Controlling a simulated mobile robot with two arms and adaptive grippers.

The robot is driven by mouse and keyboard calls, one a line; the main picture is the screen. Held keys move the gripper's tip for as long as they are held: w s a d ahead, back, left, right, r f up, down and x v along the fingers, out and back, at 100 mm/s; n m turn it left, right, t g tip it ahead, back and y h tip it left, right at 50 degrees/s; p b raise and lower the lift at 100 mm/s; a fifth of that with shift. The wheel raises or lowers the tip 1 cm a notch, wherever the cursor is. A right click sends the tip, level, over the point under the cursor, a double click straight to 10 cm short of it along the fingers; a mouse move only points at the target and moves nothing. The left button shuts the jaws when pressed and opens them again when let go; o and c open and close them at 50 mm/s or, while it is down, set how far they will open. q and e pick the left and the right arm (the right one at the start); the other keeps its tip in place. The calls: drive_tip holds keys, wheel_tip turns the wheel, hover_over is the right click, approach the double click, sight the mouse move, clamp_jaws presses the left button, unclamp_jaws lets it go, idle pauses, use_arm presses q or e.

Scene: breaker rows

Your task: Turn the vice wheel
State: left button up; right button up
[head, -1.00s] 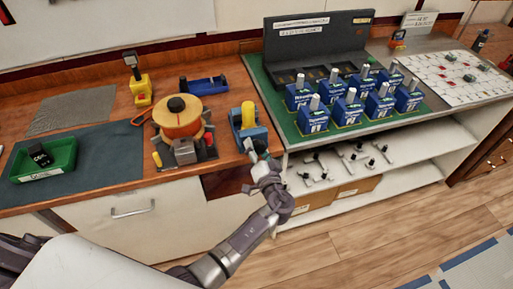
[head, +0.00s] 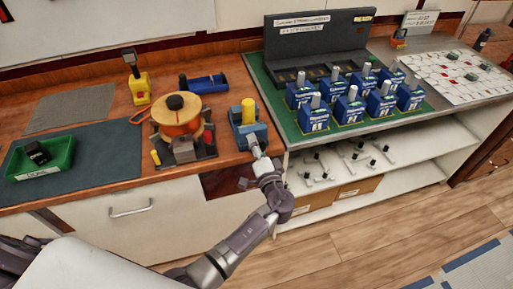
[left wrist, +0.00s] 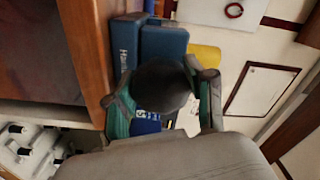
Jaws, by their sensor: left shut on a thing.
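The blue vice (head: 249,137) stands at the front right edge of the wooden bench, with a yellow cylinder (head: 248,111) upright in it. My left gripper (head: 257,151) is at the vice's front side, reaching up from below the bench edge. In the left wrist view the dark round vice wheel (left wrist: 161,86) sits between the two fingers of my left gripper (left wrist: 166,103), which is shut on it. The vice's blue body (left wrist: 165,52) and part of the yellow cylinder (left wrist: 205,57) show behind the wheel. My right gripper is not in view.
An orange spool (head: 178,117) on a dark base stands left of the vice. A blue tray (head: 207,84) lies behind. A green bin (head: 40,157) is at far left. Several blue breakers (head: 347,110) stand on the green mat to the right. The floor in front is clear.

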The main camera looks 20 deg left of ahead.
use_arm(q)
drive_tip(key=m, duration=0.5)
drive_tip(key=shift+m, duration=0.3)
drive_tip(key=m+p, duration=0.1)
drive_tip(key=m, duration=0.3)
drive_tip(key=shift+r+m, duration=0.1)
drive_tip(key=shift+m, duration=0.6)
drive_tip(key=o, duration=1.2)
drive_tip(key=v, duration=1.2)
drive_tip(key=shift+d, duration=0.1)
